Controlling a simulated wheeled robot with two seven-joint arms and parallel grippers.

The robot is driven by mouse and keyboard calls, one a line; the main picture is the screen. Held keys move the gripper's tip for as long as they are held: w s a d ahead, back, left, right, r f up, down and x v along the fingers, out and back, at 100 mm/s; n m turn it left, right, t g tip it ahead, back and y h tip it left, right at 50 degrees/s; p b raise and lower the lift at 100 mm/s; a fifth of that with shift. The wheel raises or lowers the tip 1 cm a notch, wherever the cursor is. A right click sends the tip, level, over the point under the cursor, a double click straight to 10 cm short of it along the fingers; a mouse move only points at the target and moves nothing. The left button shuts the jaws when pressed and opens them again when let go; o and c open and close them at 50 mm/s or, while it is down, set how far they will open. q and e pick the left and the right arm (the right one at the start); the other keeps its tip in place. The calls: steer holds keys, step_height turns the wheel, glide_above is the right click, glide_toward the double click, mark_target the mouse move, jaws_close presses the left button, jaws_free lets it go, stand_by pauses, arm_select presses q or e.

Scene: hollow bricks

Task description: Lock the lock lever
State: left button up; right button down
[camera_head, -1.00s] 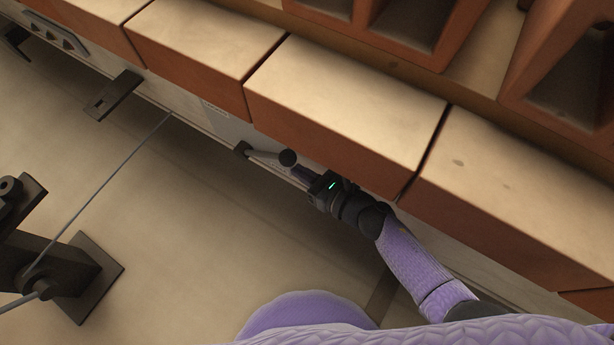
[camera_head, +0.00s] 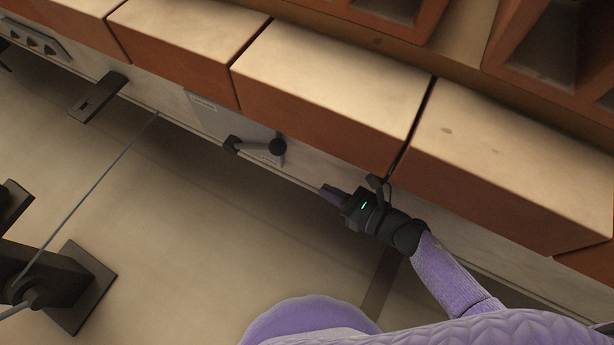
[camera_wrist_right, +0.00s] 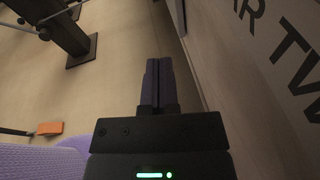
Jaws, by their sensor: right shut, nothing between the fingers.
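The lock lever (camera_head: 255,147) is a short bar with a dark round knob at its right end, mounted on a light plate (camera_head: 215,118) on the side of the beam below the bricks. It shows in the head view only. My right gripper (camera_head: 328,192) is to the right of the lever and a little nearer to me, apart from it. Its fingers point left towards the lever. In the right wrist view my right gripper (camera_wrist_right: 158,68) has its two purple fingers together with nothing between them. My left gripper is in neither view.
A row of orange bricks (camera_head: 330,90) stands on the beam above the lever. A dark bracket (camera_head: 98,97) juts out to the left. A dark stand with a foot plate (camera_head: 85,290) is at lower left. The floor between is clear. Large lettering (camera_wrist_right: 285,50) shows on the beam.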

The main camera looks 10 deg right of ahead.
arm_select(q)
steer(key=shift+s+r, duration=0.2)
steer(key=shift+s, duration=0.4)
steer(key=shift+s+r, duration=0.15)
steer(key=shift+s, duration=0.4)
arm_select(e)
steer(key=shift+f+v, duration=0.15)
steer(key=shift+v, duration=0.8)
steer(key=shift+f+v, duration=0.2)
steer(key=shift+v, duration=0.75)
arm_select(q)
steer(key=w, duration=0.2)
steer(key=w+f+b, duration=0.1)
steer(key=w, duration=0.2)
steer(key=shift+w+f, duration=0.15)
arm_select(e)
steer(key=shift+f+t+y, duration=0.3)
steer(key=shift+t+y, duration=0.4)
steer(key=shift+y, duration=0.1)
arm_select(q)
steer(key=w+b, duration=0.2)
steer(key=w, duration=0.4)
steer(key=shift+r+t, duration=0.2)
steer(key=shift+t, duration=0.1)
arm_select(e)
steer(key=r+x, duration=0.2)
steer(key=x, duration=1)
steer(key=shift+w+a+r, duration=0.2)
steer(key=shift+w+r, duration=0.15)
steer(key=shift+w, duration=0.15)
